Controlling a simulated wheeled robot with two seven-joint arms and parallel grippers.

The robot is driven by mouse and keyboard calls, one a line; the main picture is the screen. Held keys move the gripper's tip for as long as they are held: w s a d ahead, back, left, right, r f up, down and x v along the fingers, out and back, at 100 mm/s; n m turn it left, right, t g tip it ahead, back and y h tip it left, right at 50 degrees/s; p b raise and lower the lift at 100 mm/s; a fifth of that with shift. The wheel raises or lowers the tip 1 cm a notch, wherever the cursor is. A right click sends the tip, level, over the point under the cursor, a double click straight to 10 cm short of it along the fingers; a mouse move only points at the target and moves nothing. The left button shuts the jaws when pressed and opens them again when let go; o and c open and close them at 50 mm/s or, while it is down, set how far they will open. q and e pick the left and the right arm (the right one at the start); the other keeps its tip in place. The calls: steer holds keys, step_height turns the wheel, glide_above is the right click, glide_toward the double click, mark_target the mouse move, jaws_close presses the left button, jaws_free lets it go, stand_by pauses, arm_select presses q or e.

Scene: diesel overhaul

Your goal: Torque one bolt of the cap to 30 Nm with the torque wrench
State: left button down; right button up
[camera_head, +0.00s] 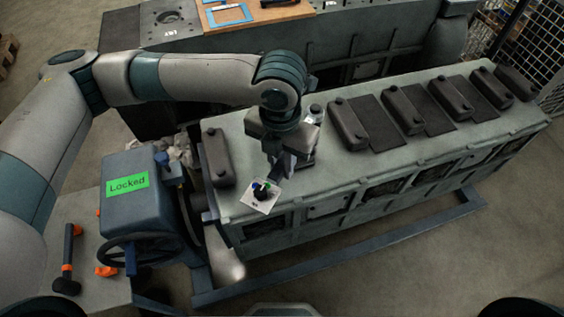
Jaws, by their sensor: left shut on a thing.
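My left gripper (284,160) reaches over the left part of the grey-green engine block (330,178). It is shut on a dark tool (274,174), which seems to be the torque wrench; its shape is mostly hidden by the gripper. The tool slants down towards a small white card (258,206) with black, blue and green parts on it. Dark caps lie across the block: one at the left end (217,160) and several to the right, the nearest of these (347,127) beside the gripper. I cannot tell whether the tool touches a bolt. My right gripper is not in view.
A black-and-orange hand tool (68,262) lies on the bench at lower left. Another engine (370,35) stands behind.

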arm_select(q)
steer(key=shift+f+b, duration=0.35)
steer(key=shift+f, duration=0.05)
step_height(320, 180, down, 4)
steer(key=b, duration=0.3)
steer(key=shift+b, duration=0.35)
steer(key=shift+a, duration=0.1)
steer(key=a+f+m+b, duration=0.1)
steer(key=a+m+b, duration=0.2)
steer(key=a+m, duration=0.7)
steer(key=a+f+m+b, duration=0.1)
steer(key=a+m+b, duration=0.2)
steer(key=a+m, duration=0.7)
steer(key=m, duration=1)
steer(key=shift+w+g+b, duration=0.3)
steer(key=shift+w, duration=0.1)
steer(key=shift+a+f, duration=0.1)
steer(key=shift+a, duration=0.05)
